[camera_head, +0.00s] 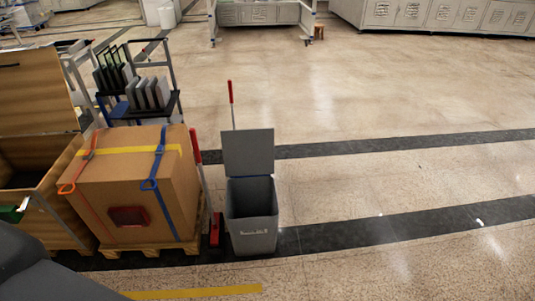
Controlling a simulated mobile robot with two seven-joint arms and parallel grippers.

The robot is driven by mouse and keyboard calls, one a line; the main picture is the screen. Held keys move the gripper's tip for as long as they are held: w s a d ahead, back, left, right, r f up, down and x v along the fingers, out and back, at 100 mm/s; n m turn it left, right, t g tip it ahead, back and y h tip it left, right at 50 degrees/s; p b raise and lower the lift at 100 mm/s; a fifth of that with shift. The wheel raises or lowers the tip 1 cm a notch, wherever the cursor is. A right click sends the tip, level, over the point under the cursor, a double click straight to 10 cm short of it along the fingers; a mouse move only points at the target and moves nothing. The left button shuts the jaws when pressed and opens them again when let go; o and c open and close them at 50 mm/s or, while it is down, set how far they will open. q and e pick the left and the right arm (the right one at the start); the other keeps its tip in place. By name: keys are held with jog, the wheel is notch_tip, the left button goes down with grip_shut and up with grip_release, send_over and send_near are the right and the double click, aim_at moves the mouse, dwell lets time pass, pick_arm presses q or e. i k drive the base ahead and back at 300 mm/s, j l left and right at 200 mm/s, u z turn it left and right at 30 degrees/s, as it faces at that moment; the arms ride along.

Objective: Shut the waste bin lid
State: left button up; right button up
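The grey waste bin (253,228) stands on the floor near the middle of the view. Its lid (249,152) is up, standing roughly upright at the back of the bin, and the dark opening shows. A pale marking is on the bin's front. Neither of my grippers is in view. A dark grey shape at the lower left edge appears to be part of my own body.
A strapped cardboard box (137,190) on a wooden pallet (150,246) stands left of the bin. A red-handled tool (215,229) stands between them. An open wooden crate (60,229) and a cart (140,101) are farther left. The floor right of the bin is clear.

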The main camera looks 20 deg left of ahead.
aim_at(246, 152)
jog(key=z, duration=0.85)
jog(key=i, duration=1.05)
jog(key=i+u, duration=0.2)
jog(key=i, duration=0.45)
jog(key=i+l+u, duration=0.25)
jog(key=i, duration=0.45)
jog(key=i+j+u, duration=0.1)
jog(key=i+u, duration=0.35)
jog(key=i+l+u, duration=0.15)
jog(key=i+u, duration=0.3)
jog(key=i, duration=0.2)
jog(key=i+u, duration=0.2)
jog(key=i, duration=1.2)
jog(key=i+j+z, duration=0.15)
jog(key=i, duration=1.05)
jog(key=u, duration=2.3)
jog(key=k+l, duration=0.05)
